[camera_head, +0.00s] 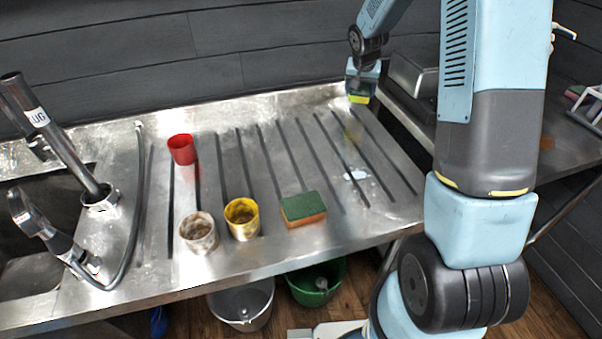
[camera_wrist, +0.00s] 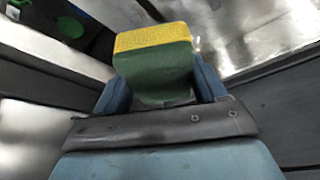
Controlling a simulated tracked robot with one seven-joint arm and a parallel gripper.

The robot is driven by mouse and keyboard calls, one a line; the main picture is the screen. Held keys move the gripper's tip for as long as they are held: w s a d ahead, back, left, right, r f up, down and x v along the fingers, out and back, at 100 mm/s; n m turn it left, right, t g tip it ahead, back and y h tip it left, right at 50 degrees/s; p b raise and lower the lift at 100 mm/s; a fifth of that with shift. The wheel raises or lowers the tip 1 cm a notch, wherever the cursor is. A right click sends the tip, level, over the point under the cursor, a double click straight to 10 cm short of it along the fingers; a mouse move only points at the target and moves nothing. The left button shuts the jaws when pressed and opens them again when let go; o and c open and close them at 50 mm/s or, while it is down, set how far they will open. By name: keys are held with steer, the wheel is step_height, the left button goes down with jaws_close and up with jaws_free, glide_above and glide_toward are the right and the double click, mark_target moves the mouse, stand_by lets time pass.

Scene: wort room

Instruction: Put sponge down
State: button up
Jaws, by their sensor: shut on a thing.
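My gripper (camera_head: 361,84) is at the back right of the steel draining board (camera_head: 290,165), above its surface and close to the wall. It is shut on a sponge (camera_head: 358,98) with a yellow side and a green side. In the wrist view this sponge (camera_wrist: 153,62) sits between the two blue fingers of my gripper (camera_wrist: 160,95), with its yellow edge facing outward. A second sponge (camera_head: 303,209), green on top and orange-brown below, lies flat on the draining board near the front. Its green side faces up.
A red cup (camera_head: 182,149), a yellow cup (camera_head: 242,218) and a whitish dirty cup (camera_head: 198,233) stand on the board. A tap (camera_head: 60,140) and hose are at the left by the sink. Grey (camera_head: 243,303) and green (camera_head: 317,284) buckets stand below.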

steer(key=shift+d, duration=0.9)
